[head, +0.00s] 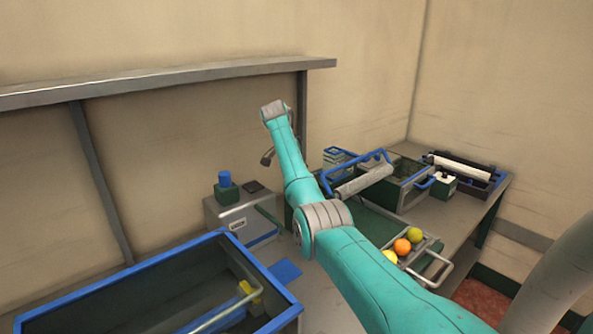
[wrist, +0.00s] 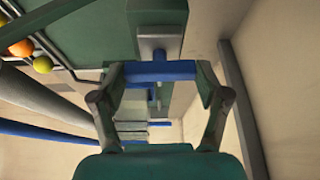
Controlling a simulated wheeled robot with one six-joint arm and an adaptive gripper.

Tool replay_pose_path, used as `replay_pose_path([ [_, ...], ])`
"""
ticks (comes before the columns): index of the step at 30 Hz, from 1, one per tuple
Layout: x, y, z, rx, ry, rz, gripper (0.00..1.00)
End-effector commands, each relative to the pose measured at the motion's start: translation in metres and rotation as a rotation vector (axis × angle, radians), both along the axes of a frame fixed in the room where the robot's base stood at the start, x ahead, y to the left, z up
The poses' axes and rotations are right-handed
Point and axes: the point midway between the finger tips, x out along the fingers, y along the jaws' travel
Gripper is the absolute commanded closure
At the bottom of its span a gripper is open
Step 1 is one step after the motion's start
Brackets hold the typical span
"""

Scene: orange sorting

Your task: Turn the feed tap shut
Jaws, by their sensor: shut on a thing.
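The feed tap appears in the wrist view as a blue crossbar handle (wrist: 150,72) below a grey mount (wrist: 160,42) on a green panel. My gripper (wrist: 160,76) has one finger at each end of the blue bar and is shut on it. The bar lies level across the wrist picture, between the fingertips. In the head view my teal arm reaches up and away over the bench, and the gripper's fingers and the tap are not clearly visible there.
A large blue-rimmed bin (head: 139,269) stands at front left. A grey box (head: 237,222) with a blue knob (head: 225,180) sits behind it. A tray (head: 432,243) with yellow, orange and green fruit lies right of my arm. A green crate (head: 402,190) stands beyond.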

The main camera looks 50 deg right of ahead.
Motion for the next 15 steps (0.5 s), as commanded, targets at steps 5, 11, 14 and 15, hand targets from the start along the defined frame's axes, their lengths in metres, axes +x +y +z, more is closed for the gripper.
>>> replay_pose_path([
  [5, 0.0001, 0.0003, -0.0012, 0.002, 0.002, -0.041, 0.6],
  [11, 0.0001, 0.0003, -0.0013, 0.002, 0.002, -0.056, 0.6],
  [14, 0.0001, 0.0004, -0.0014, 0.002, 0.002, -0.057, 0.6],
  [15, 0.0001, 0.0004, -0.0014, 0.002, 0.001, -0.057, 0.6],
])
